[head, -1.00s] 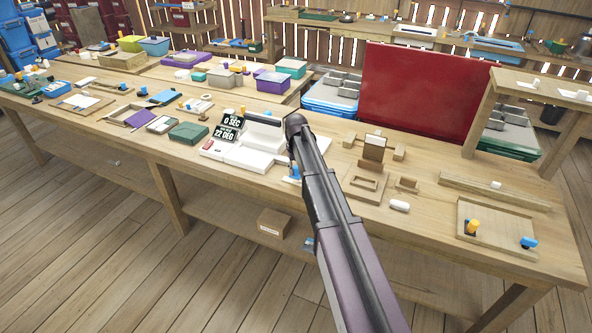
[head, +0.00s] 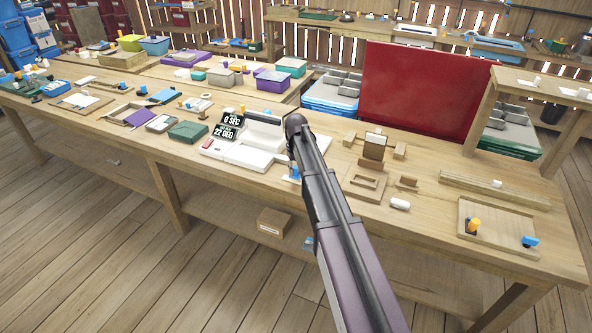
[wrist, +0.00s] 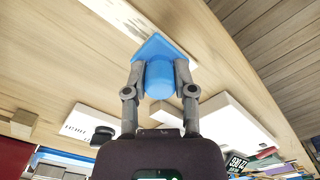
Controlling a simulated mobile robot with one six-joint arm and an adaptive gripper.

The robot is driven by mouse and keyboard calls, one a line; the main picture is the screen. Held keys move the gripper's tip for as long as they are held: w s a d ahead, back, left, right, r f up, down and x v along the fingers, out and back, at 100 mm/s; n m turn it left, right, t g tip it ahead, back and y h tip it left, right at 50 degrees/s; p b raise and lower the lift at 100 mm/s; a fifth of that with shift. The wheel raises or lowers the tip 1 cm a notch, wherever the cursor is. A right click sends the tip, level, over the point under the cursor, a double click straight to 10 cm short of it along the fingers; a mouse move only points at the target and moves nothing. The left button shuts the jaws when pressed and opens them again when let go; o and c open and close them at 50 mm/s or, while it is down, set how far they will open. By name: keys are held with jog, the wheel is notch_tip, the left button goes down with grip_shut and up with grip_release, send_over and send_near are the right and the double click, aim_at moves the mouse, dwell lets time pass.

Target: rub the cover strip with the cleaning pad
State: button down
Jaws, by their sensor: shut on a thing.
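My gripper (wrist: 160,68) is shut on the blue handle of the cleaning pad (wrist: 160,48), seen in the wrist view. The pad's flat blue base points toward the top of that view, over the wooden table. A pale, whitish strip (wrist: 118,12) lies on the wood just beyond the pad and looks like the cover strip. I cannot tell whether the pad touches it. In the head view my arm hides most of the gripper, and only a bit of the blue pad (head: 293,177) shows beside the white device.
A white device (head: 245,157) with a display stands close behind the pad, left of my arm. Right of the arm are a wooden frame (head: 367,186), a white roll (head: 400,204) and a wooden tray (head: 497,240). A red panel (head: 425,90) stands behind.

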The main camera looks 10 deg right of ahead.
jog(key=shift+f+b, duration=0.95)
jog(key=shift+f, duration=0.05)
dwell(0.3)
jog(key=shift+d, duration=0.1)
jog(key=shift+s+d+r, duration=0.15)
jog(key=shift+s+d, duration=0.9)
jog(key=shift+d, duration=0.25)
jog(key=shift+d, duration=0.1)
jog(key=shift+s+d, duration=1.05)
jog(key=shift+d, duration=0.3)
jog(key=shift+w, duration=0.1)
jog(key=shift+w+a, duration=0.5)
jog(key=shift+a, duration=0.25)
jog(key=shift+w+a, duration=0.45)
jog(key=shift+a, duration=0.25)
